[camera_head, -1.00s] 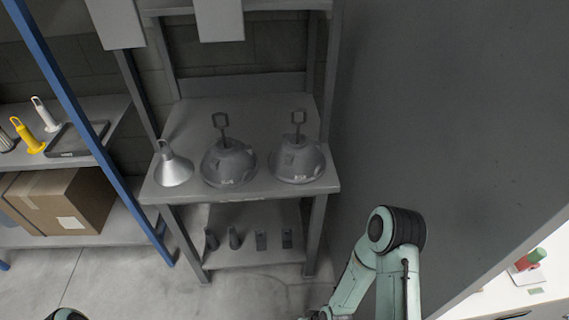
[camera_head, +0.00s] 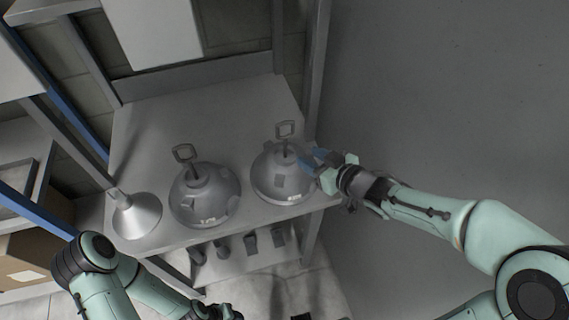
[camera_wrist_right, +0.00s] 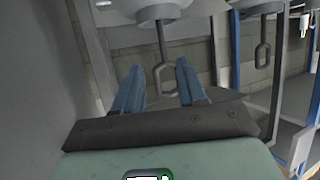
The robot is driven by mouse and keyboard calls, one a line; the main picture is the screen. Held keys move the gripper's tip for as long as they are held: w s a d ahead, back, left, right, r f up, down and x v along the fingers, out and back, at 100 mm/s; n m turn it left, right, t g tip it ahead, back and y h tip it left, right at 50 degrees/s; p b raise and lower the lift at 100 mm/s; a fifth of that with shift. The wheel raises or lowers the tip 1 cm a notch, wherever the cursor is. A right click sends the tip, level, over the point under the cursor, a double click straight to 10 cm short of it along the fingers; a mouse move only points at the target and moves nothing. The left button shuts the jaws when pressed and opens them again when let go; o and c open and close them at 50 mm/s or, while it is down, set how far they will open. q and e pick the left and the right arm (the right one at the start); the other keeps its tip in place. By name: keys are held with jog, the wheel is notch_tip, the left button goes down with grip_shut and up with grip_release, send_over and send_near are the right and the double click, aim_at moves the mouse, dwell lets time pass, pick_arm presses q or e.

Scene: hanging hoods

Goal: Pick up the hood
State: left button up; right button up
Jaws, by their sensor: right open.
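Two dome-shaped grey hoods with loop handles stand on the grey table: the right hood (camera_head: 276,180) and the middle hood (camera_head: 203,197). A smaller, paler cone-shaped hood (camera_head: 137,217) stands at the left. My right gripper (camera_head: 308,158) is open, its blue fingers beside the right hood's top and pointing at its handle stem. In the right wrist view, which looks upside down, the right hood's loop handle (camera_wrist_right: 164,78) shows between the open fingers (camera_wrist_right: 159,68); contact cannot be told. My left gripper (camera_head: 222,313) is at the bottom edge, partly cut off.
The grey table (camera_head: 200,118) has free room behind the hoods. A plain grey wall (camera_head: 430,90) stands close on the right. Small dark items stand on the shelf below. A blue-posted rack with a cardboard box (camera_head: 30,260) is at the left.

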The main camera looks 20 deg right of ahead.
aim_at(286, 147)
jog(key=x, duration=0.2)
jog(key=b+x, duration=0.1)
jog(key=x, duration=0.2)
jog(key=shift+s+f, duration=0.15)
jog(key=shift+f, duration=0.05)
jog(key=shift+w+a+f, duration=0.15)
jog(key=shift+w+a, duration=0.1)
jog(key=shift+w, duration=0.25)
jog(key=b+x, duration=0.1)
jog(key=x, duration=0.3)
jog(key=shift+a+f+b, duration=0.25)
jog(key=shift+b, duration=0.15)
jog(key=shift+w+a+f, duration=0.1)
jog(key=shift+w, duration=0.3)
pick_arm(q)
jog(key=f, duration=0.1)
jog(key=s+f, duration=0.2)
jog(key=f, duration=0.1)
jog(key=shift+s, duration=0.1)
pick_arm(e)
grip_shut()
